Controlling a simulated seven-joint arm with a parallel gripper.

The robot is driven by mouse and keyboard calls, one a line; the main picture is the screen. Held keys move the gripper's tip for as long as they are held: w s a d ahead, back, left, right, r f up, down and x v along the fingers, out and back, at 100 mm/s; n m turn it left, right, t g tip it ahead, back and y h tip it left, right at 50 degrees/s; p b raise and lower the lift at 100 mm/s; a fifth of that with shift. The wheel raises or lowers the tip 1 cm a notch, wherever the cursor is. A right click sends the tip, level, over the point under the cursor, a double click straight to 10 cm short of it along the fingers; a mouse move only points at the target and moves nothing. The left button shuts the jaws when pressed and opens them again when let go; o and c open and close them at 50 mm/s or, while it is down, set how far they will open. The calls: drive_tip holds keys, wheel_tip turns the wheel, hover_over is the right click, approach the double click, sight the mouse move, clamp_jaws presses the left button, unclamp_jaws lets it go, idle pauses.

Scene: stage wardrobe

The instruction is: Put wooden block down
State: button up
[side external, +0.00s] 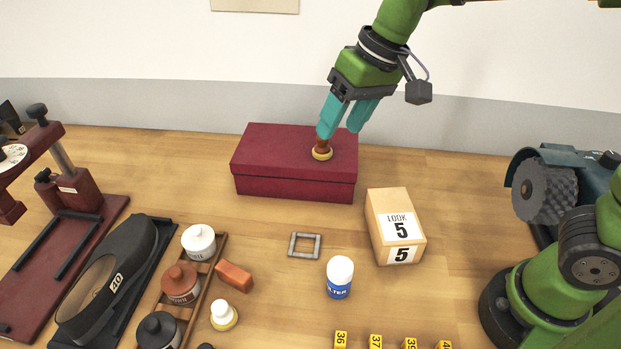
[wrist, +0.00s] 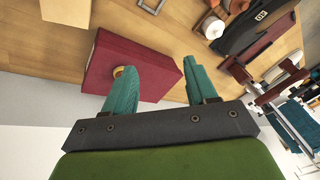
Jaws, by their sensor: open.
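My gripper (side external: 341,128) is open above the dark red box (side external: 264,181), its teal fingers spread apart. A small brown knob with a yellow base (side external: 322,153) stands on the box lid, right at one fingertip; whether they touch cannot be told. In the wrist view my gripper (wrist: 160,74) shows nothing held between its fingers, and the yellow base (wrist: 118,71) shows beside one finger. A tan block labelled LOOK 5 (side external: 377,219) stands on the table, right of the red box. A smaller reddish-brown block (side external: 234,277) lies beside the jar rack. Which is the wooden block is unclear.
A wooden rack (side external: 203,283) holds several jars at the left. Yellow number tags (side external: 376,341) line the front. Bare table (side external: 450,210) lies right of the tan block.

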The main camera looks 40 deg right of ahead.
drive_tip(key=s+d+f+m+t, duration=0.1)
drive_tip(key=s+d+m+t, duration=0.3)
drive_tip(key=s+d, duration=0.7)
drive_tip(key=shift+s+d+f+h, duration=0.25)
drive_tip(key=shift+s+f+h, duration=0.05)
drive_tip(key=shift+s+f, duration=0.1)
